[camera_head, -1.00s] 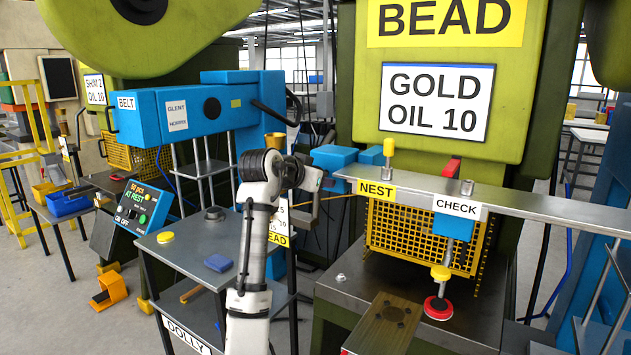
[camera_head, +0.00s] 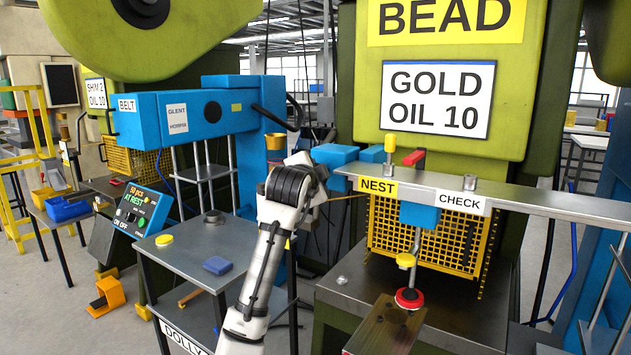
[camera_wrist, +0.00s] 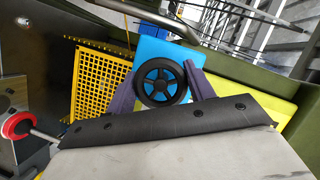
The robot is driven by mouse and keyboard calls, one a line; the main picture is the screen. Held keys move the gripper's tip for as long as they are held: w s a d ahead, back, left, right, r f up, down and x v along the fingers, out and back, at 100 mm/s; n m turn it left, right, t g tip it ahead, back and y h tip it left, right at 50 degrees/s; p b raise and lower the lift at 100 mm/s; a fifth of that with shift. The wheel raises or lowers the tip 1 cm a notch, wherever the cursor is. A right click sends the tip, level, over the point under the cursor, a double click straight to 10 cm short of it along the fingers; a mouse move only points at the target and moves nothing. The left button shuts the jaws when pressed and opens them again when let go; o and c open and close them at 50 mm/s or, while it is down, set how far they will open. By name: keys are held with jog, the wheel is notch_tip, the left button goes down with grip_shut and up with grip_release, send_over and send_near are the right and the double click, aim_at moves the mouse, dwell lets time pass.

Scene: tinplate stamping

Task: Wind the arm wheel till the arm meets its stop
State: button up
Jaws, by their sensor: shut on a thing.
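The arm wheel (camera_wrist: 161,82) is a black spoked handwheel in front of a blue housing (camera_wrist: 150,52) in the wrist view. My gripper (camera_wrist: 160,76) is shut on it, one purple finger on each side of its rim. In the head view my own arm hides the wheel and my fingers. The machine's blue arm block (camera_head: 420,214) hangs under the grey rail (camera_head: 545,203), between the NEST sign (camera_head: 377,187) and the CHECK sign (camera_head: 459,201). Below it are a yellow collar (camera_head: 405,260) and a red cup (camera_head: 408,298), above the bed. I cannot tell whether it touches a stop.
A yellow mesh guard (camera_head: 445,243) stands behind the arm. A dolly table (camera_head: 190,250) with a blue block (camera_head: 217,265) and a yellow disc (camera_head: 164,239) stands left of my arm. A control box (camera_head: 140,209) reads "AT REST". Floor at the far left is partly free.

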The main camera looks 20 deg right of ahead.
jog(key=shift+m+t+b, duration=0.55)
jog(key=shift+m+t, duration=0.15)
jog(key=shift+m, duration=0.9)
jog(key=o, duration=0.7)
jog(key=f+b+v, duration=0.1)
jog(key=b+v, duration=0.2)
jog(key=v, duration=1)
jog(key=shift+s+a+r, duration=0.2)
jog(key=shift+s+r, duration=0.15)
jog(key=shift+r, duration=0.05)
